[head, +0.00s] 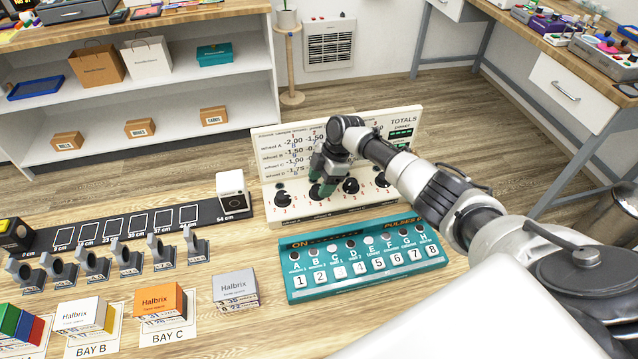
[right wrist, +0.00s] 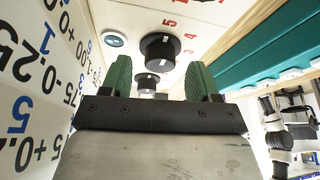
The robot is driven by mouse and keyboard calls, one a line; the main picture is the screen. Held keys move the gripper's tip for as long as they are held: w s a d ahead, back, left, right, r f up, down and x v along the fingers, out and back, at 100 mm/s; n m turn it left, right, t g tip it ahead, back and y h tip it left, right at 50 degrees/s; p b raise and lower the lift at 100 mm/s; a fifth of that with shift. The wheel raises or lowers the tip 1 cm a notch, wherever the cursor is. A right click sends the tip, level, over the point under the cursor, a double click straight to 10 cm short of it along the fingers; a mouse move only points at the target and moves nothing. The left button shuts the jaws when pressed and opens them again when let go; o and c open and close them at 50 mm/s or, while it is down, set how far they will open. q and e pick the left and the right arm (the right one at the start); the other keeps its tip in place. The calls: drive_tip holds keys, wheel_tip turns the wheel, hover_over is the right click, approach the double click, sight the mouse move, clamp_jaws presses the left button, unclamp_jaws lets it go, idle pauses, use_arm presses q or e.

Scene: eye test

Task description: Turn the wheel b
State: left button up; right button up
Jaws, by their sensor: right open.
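A white panel (head: 262,185) stands on the floor-like wood surface, with a row of black wheels along its lower front. My right gripper (head: 321,181) is over the second wheel from the left (head: 313,192), likely wheel b, and partly hides it. Its small label cannot be read. In the right wrist view, the green fingers of my right gripper (right wrist: 160,72) are open, with a black wheel (right wrist: 160,52) showing between and beyond their tips. A second black wheel (right wrist: 147,82) is behind it. Contact cannot be told. My left gripper is out of view.
The other wheels, first (head: 282,200), third (head: 351,186) and fourth (head: 382,180), sit close on both sides. A teal button box (head: 300,292) lies just in front of the panel. A white block (head: 231,190) on a black rail stands to its left.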

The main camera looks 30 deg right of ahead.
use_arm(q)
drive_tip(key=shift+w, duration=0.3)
use_arm(e)
drive_tip(key=shift+x, duration=0.8)
drive_tip(key=c, duration=0.9)
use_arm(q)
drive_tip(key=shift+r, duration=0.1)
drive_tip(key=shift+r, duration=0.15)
